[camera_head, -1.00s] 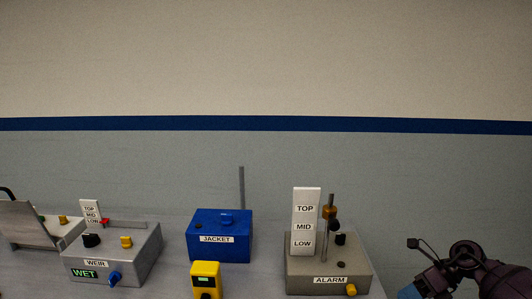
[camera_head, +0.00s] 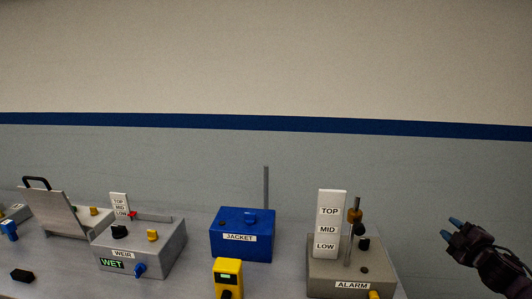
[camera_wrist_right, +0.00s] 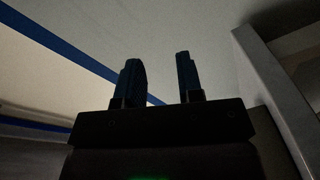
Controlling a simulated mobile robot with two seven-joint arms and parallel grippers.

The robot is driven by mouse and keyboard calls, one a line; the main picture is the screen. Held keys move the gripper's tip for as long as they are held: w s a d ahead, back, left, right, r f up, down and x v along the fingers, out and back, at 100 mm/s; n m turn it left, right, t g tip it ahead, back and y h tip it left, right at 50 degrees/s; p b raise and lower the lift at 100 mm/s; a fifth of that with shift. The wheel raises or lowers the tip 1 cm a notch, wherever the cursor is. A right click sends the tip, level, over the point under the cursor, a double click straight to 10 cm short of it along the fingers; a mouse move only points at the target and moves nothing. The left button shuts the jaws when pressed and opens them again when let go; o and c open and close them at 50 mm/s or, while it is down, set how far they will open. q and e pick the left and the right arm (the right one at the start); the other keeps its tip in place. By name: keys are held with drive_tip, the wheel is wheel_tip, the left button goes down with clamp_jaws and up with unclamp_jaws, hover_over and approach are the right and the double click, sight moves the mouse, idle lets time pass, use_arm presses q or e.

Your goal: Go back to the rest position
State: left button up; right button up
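My right gripper (camera_head: 452,224) is at the right side of the head view, to the right of the ALARM box and clear of the table. Its two blue-tipped fingers stand apart with nothing between them. In the right wrist view the fingers (camera_wrist_right: 158,82) are also apart and empty, with wall behind them. My left gripper is in neither view.
On the grey table stand the WEIR box (camera_head: 140,250) with a lit WET display, the blue JACKET box (camera_head: 243,235), a yellow device (camera_head: 227,279) and the ALARM box (camera_head: 350,272) with a TOP/MID/LOW plate (camera_head: 328,225). A handled panel (camera_head: 50,215) stands left.

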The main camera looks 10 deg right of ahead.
drive_tip(key=s+d+f+m+g+h, duration=0.1)
drive_tip(key=d+f+m+g+h, duration=0.2)
drive_tip(key=m, duration=0.2)
drive_tip(key=s+a+f+m+g+y, duration=0.1)
drive_tip(key=s+a+f, duration=0.5)
drive_tip(key=f, duration=0.2)
drive_tip(key=s+a+f+g+y, duration=0.1)
drive_tip(key=s+a+f+y, duration=0.1)
drive_tip(key=s+a+f, duration=0.5)
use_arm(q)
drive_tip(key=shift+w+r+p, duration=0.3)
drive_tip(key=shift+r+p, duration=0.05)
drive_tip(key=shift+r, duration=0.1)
use_arm(e)
drive_tip(key=s+a+f+m+y, duration=0.1)
drive_tip(key=s+a+f+m, duration=0.1)
drive_tip(key=s+a, duration=0.8)
drive_tip(key=s+a+f+m+g, duration=0.1)
drive_tip(key=s+a+f+m, duration=0.2)
drive_tip(key=s+a, duration=0.6)
drive_tip(key=shift+s+a+f+m+g+y, duration=0.3)
drive_tip(key=shift+s+a+f+y, duration=0.1)
drive_tip(key=shift+a, duration=0.15)
